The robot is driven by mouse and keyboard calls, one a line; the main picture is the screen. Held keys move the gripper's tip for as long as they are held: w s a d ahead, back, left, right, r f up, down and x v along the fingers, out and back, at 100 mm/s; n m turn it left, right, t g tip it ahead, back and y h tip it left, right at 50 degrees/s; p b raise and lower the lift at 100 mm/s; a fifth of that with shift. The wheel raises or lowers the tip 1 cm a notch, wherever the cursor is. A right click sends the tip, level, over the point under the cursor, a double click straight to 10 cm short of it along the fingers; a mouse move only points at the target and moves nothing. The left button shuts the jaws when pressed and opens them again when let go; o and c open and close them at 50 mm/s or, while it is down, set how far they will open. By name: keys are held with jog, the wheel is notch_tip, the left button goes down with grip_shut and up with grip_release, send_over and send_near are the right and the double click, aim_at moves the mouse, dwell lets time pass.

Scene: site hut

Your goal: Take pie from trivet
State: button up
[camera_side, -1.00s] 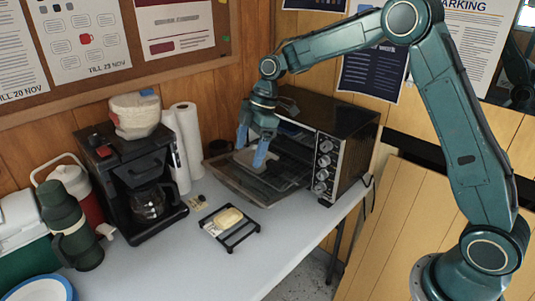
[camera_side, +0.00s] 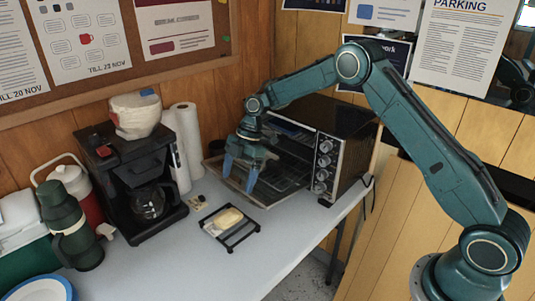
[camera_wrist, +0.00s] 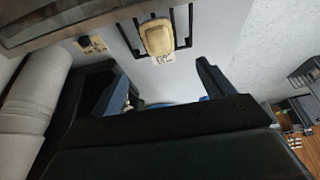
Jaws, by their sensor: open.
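The pie (camera_side: 227,218) is a small pale-yellow loaf-like piece. It lies on the trivet (camera_side: 243,237), a black wire frame on the grey table in front of the oven. In the wrist view the pie (camera_wrist: 158,38) shows at top centre, with the trivet's dark bars (camera_wrist: 187,25) around it. My gripper (camera_side: 240,176) is open, with blue fingers pointing down. It is over the lowered oven door, up and behind the trivet, apart from the pie. In the wrist view the gripper fingers (camera_wrist: 163,92) stand apart with nothing seen between them.
The toaster oven (camera_side: 345,140) stands at the back right, its door (camera_side: 213,168) open. A coffee maker (camera_side: 125,175) and paper rolls (camera_side: 185,135) stand left. A small tag (camera_side: 197,203) lies near the trivet. The table (camera_side: 190,260) in front is clear.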

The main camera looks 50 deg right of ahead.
send_over(228, 215)
jog(key=d, duration=0.2)
notch_tip(228, 215, down, 7)
jog(key=shift+s+r, duration=0.1)
jog(key=shift+d+x, duration=0.2)
jog(key=shift+x, duration=2.35)
jog(key=c, duration=1.1)
notch_tip(228, 215, up, 20)
